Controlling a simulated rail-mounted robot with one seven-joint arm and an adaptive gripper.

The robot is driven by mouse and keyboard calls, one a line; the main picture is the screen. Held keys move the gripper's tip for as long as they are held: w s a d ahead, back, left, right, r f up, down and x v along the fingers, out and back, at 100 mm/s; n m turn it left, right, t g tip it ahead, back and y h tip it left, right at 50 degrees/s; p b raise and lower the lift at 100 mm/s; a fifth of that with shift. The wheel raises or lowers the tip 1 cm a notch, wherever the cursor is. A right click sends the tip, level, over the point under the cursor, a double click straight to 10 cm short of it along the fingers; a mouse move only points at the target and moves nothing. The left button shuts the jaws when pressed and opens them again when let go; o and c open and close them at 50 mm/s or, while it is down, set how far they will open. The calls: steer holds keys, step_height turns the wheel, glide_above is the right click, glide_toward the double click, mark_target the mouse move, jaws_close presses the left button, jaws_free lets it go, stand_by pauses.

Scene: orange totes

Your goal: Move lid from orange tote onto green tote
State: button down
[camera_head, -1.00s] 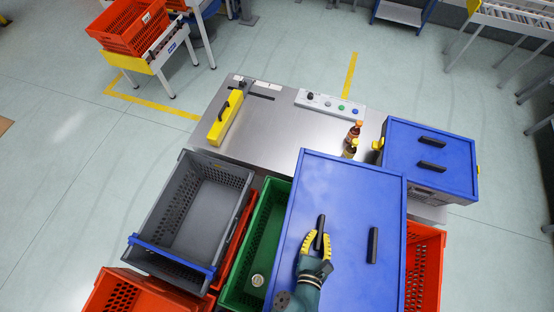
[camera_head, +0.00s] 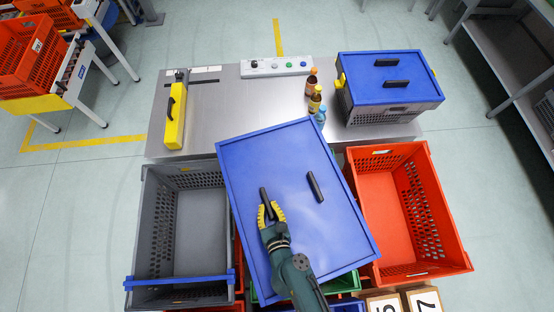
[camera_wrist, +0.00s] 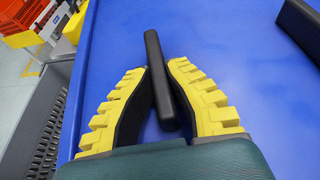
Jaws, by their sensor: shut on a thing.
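The blue lid (camera_head: 310,235) with two black handles is tilted in the picture, in the middle of the head view. My gripper (camera_head: 268,212) is shut on its left black handle (camera_head: 264,198). In the wrist view the yellow fingers of my gripper (camera_wrist: 162,95) close around that handle (camera_wrist: 158,75), and the blue lid (camera_wrist: 225,60) fills most of the view. The orange tote (camera_head: 383,205) stands at the right, uncovered and empty. The green tote (camera_head: 267,296) is mostly hidden under the lid; only a small strip shows at the bottom.
A grey crate (camera_head: 147,225) stands left of the lid. Behind is a metal table (camera_head: 240,110) with a yellow box (camera_head: 174,120), bottles (camera_head: 312,85) and a grey crate with a blue lid (camera_head: 388,83). Numbered cardboard boxes (camera_head: 420,299) are at the bottom right.

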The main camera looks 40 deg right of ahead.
step_height(320, 180, down, 20)
steer(key=s+d+m+g+h+b, duration=0.1)
steer(key=s+m+h+b, duration=0.1)
steer(key=b, duration=1.2)
steer(key=shift+s+d+m+g+h+b, duration=0.15)
steer(key=shift+s+m+g+h+b, duration=0.2)
steer(key=shift+h, duration=0.25)
steer(key=c, duration=1.1)
jaws_free()
steer(key=shift+c, duration=0.2)
steer(key=shift+s, duration=0.1)
steer(key=v, duration=1.2)
